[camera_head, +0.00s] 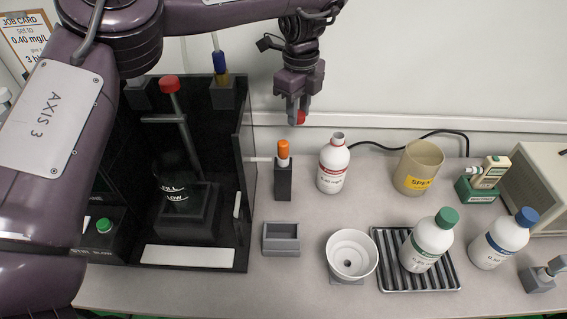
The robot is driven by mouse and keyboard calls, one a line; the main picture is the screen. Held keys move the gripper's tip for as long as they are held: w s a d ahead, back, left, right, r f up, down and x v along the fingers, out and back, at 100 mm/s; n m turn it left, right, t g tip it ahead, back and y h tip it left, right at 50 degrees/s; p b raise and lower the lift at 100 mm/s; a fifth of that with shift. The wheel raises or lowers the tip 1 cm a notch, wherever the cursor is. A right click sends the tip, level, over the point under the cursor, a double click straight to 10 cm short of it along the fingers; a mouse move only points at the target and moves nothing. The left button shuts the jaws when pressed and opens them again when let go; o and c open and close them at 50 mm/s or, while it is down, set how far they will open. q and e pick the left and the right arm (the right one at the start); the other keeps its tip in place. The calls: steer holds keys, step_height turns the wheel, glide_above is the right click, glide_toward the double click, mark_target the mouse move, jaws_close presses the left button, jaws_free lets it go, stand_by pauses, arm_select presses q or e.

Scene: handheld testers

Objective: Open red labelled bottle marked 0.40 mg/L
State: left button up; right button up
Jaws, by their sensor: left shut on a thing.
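The red-labelled white bottle (332,166) stands upright on the bench behind the middle. Its neck is bare, with no cap on it, and its label print is too small to read surely. My left gripper (298,114) is shut on a red cap (300,118), held up to the left of the bottle's neck and apart from it. My right gripper is not in view.
A green-capped bottle (428,243) stands on a ribbed tray (388,262); a blue-capped bottle (499,240) is at right. A tan cup (418,167), white funnel bowl (351,254), grey block (281,239) and orange-topped holder (283,180) stand around. A dark cabinet (245,205) fills the left.

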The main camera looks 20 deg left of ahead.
arm_select(q)
steer(key=a+f, duration=0.1)
steer(key=f, duration=0.3)
steer(key=a+f+b, duration=0.1)
steer(key=f, duration=0.3)
steer(key=a+f, duration=0.1)
steer(key=f, duration=0.4)
steer(key=shift+s+a+b, duration=0.1)
steer(key=shift+a+b, duration=0.1)
steer(key=shift+b, duration=0.2)
steer(key=shift+f, duration=2.5)
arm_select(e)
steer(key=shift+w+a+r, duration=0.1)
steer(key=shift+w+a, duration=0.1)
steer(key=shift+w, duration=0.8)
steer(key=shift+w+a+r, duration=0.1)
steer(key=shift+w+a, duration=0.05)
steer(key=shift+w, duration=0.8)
arm_select(q)
steer(key=shift+f, duration=0.15)
steer(key=o, duration=1.1)
